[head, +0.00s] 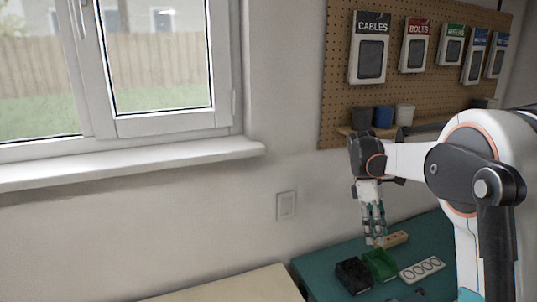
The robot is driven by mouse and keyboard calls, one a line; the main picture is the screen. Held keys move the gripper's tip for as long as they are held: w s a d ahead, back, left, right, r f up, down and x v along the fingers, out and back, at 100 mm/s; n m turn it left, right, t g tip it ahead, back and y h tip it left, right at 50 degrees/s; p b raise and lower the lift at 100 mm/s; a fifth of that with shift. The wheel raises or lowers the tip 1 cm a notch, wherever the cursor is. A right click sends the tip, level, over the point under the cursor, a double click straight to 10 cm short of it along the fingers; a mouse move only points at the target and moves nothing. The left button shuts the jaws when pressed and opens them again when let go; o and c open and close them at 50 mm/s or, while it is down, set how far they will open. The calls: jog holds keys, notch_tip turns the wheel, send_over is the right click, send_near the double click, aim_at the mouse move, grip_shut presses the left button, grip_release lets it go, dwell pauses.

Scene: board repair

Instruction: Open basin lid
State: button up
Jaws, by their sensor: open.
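My gripper (374,238) points down over the teal worktop, with its fingers close above the green box (380,264). It is open, and I see nothing held between the fingers. I cannot tell whether it touches the green box. A black box (353,276) stands just left of the green one. Both are small and partly dark inside. No basin lid can be made out clearly; I cannot tell which of these is the basin.
A white strip with several round holes (422,269) and a wooden block (396,239) lie near the green box. The teal worktop (317,271) is bare at its left. A pegboard (340,94) with labelled packets and cups on a shelf is behind my arm.

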jog(key=s+a+r+m+t, duration=0.3)
jog(key=s+r, duration=0.2)
jog(key=s, duration=0.1)
jog(key=s+a+f+m+t+y, duration=0.1)
jog(key=s+a+m+t, duration=0.3)
jog(key=s, duration=0.6)
jog(key=s+a+f+m+t+y, duration=0.1)
jog(key=s+a+m+t, duration=0.3)
jog(key=s, duration=0.6)
jog(key=shift+a+f+m, duration=0.4)
jog(key=shift+a+f, duration=0.05)
jog(key=shift+s, duration=0.1)
